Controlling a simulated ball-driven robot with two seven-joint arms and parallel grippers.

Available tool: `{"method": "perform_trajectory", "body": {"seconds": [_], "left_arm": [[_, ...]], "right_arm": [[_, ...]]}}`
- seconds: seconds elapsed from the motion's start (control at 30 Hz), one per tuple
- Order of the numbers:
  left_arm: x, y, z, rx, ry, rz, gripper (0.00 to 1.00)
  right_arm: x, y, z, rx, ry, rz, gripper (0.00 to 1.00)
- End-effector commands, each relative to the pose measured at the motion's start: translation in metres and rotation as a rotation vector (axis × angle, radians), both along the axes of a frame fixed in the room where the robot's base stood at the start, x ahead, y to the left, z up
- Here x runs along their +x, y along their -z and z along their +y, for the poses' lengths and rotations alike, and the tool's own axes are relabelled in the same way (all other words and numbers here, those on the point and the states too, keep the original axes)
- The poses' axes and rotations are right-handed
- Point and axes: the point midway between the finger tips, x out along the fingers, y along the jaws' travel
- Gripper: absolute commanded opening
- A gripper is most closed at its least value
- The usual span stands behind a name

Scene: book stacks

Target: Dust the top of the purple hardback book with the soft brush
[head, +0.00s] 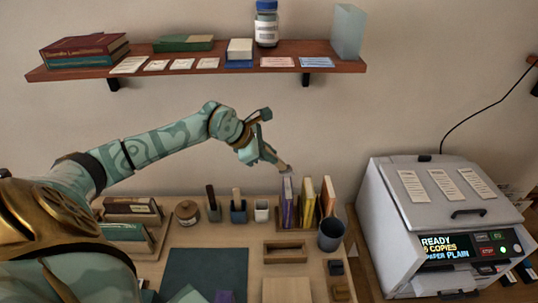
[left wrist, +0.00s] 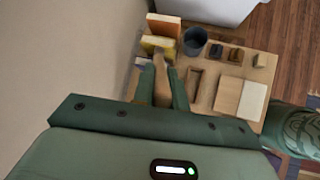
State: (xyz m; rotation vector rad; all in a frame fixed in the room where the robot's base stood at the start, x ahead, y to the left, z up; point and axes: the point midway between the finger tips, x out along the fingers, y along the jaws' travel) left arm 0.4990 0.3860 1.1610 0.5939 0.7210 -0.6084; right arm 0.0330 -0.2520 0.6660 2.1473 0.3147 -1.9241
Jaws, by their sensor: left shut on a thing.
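The purple hardback book (head: 288,205) stands upright at the left end of a short row of books on the desk. My left gripper (head: 266,155) is above and slightly left of it, shut on the soft brush (head: 284,168). The brush slants down to the right, its tip close above the book's top; I cannot tell whether they touch. In the left wrist view the brush (left wrist: 162,85) shows between the fingers of the left gripper (left wrist: 163,92), which largely hide the purple book. My right gripper is not in view.
A yellow book (head: 308,202) and an orange book (head: 328,196) stand just right of the purple one. A dark cup (head: 331,236) is in front of them. Small pots (head: 238,212) stand to the left. A wall shelf (head: 215,61) is above; a printer (head: 425,200) is at right.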

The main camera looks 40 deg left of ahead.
Motion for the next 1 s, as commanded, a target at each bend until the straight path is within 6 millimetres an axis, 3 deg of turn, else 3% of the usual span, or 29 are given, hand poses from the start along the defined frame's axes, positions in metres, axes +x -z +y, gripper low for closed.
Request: {"method": "perform_trajectory", "body": {"seconds": [0.33,0.63,0.9,1.0], "left_arm": [[0.000,0.002,0.000,0.000,0.000,0.000,0.00],[0.003,0.025,0.000,0.001,-0.001,-0.001,0.00],[0.003,0.024,0.000,0.000,-0.001,-0.002,0.00],[0.002,0.025,0.012,0.003,-0.007,0.002,0.00]], "right_arm": [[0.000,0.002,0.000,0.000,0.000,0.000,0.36],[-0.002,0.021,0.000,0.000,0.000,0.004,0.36],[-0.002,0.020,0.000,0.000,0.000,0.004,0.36],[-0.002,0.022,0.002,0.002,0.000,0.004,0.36]]}}
